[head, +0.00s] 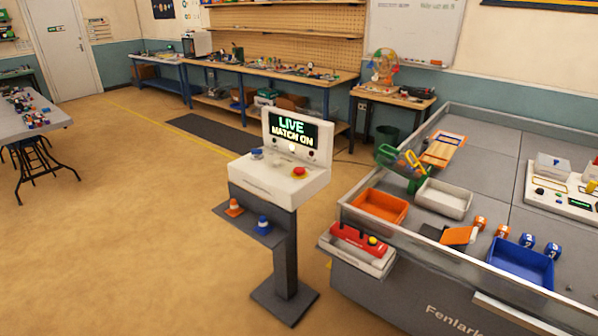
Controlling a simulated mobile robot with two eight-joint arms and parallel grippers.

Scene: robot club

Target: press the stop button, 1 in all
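A white console (272,183) stands on a dark grey post near the middle of the head view.
A grey-walled game table (470,270) stands close to the console's right, with an orange tray (380,206) and a blue tray (520,262). The floor (130,250) to the left and front is clear.

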